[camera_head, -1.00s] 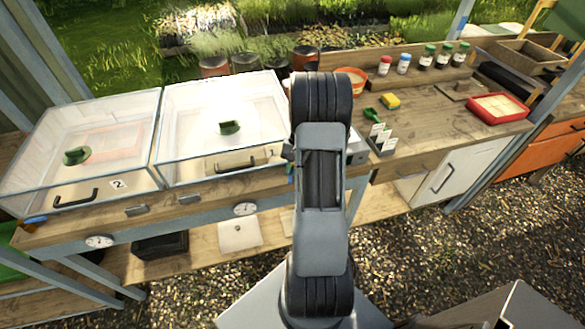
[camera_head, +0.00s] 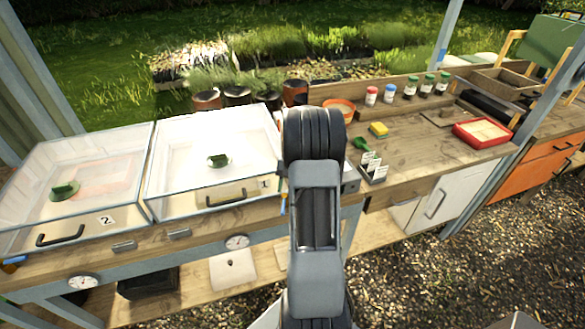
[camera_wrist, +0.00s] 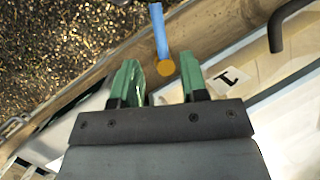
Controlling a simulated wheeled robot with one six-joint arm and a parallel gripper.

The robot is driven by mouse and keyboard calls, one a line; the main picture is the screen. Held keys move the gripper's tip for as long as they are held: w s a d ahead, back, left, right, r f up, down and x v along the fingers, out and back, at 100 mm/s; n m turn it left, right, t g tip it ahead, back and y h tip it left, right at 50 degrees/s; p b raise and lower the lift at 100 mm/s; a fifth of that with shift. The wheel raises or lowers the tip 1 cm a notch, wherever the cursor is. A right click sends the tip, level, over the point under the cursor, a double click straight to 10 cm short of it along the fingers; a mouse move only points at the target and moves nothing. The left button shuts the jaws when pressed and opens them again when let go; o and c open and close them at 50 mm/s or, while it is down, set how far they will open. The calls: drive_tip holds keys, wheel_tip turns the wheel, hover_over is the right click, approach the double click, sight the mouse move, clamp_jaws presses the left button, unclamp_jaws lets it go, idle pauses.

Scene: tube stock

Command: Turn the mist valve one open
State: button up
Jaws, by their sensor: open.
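The mist valve one appears as a blue lever (camera_wrist: 159,32) with a round brass-coloured piece (camera_wrist: 166,68) at its end, at the bench's front edge beside the label "1" (camera_wrist: 232,79). In the head view a small bit of blue lever (camera_head: 283,206) shows just left of my arm, below the frame labelled 1. My gripper (camera_wrist: 160,78) has two green fingers, apart and empty. In the wrist view the brass piece lies between the fingertips, and the lever points away from the gripper. I cannot tell the height gap. The gripper is hidden behind my arm in the head view.
Two clear-lidded frames, the one labelled 1 (camera_head: 215,150) and the one labelled 2 (camera_head: 75,185), stand on the bench left of my arm. A black handle (camera_wrist: 290,22) is at the upper right of the wrist view. Label holders (camera_head: 372,168) and a red tray (camera_head: 482,133) are to the right.

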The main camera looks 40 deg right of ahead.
drive_tip(key=v, duration=0.9)
drive_tip(key=shift+a, duration=0.1)
